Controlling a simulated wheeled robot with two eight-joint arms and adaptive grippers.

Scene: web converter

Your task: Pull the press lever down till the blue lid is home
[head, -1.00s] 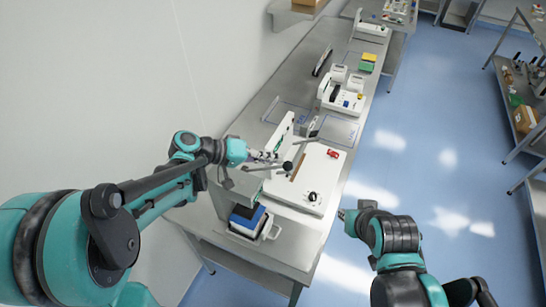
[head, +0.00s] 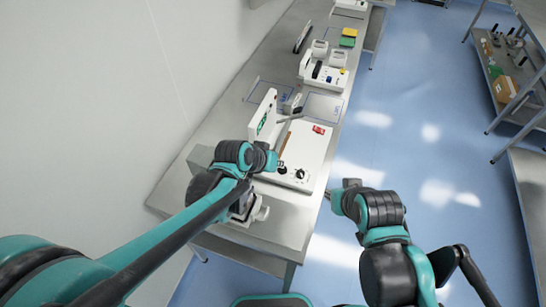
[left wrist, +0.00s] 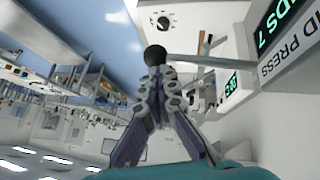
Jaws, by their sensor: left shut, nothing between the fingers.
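The white hand press (head: 312,150) stands on the steel bench, with its upright panel (head: 266,115) at the back. In the left wrist view, the press lever shows as a grey rod (left wrist: 195,61) ending in a black ball knob (left wrist: 155,55). My left gripper (head: 277,162) is by the press's near left part; in the wrist view its fingertips (left wrist: 155,75) are shut and empty, right at the knob. I cannot tell if they touch. The blue lid is not visible now; my left arm covers that area. My right gripper (head: 331,194) is beside the bench's right edge, its jaws unclear.
A white part (head: 256,211) shows beside my left forearm at the near end of the bench. A red switch (head: 318,129) and a black dial (head: 300,173) are on the press base. Another white machine (head: 325,72) stands farther along. The blue floor at right is open.

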